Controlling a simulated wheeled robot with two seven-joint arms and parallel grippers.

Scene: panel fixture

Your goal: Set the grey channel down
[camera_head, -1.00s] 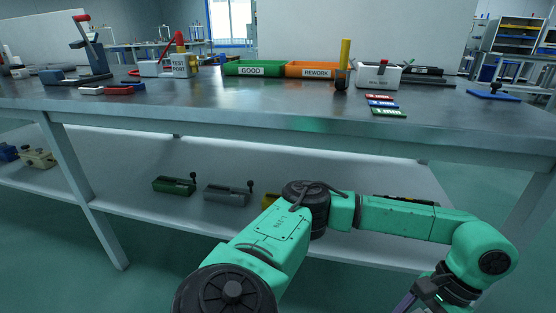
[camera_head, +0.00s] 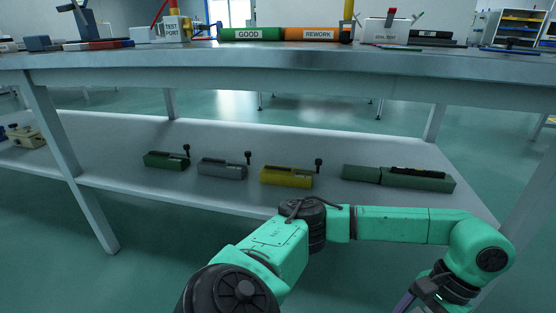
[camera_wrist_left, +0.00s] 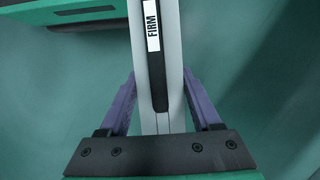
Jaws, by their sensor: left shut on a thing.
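A long pale grey channel (camera_wrist_left: 174,40) with a dark strip along its middle and a white "FIRM" label stands out in the left wrist view. My left gripper (camera_wrist_left: 160,85) has its purple fingers on both sides of the channel and is shut on it. The floor shows behind it, so the channel is held in the air. In the head view my green arm runs across the lower middle and bends down at the right; I cannot make out the held channel there. My right gripper is in neither view.
A grey workbench (camera_head: 300,66) stands ahead, with a lower shelf (camera_head: 120,125). On the shelf are a green fixture (camera_head: 163,161), a grey fixture (camera_head: 220,171), a yellow fixture (camera_head: 287,178) and a long green fixture (camera_head: 415,181). Green "GOOD" (camera_head: 270,34) and orange "REWORK" (camera_head: 315,34) bins stand on top.

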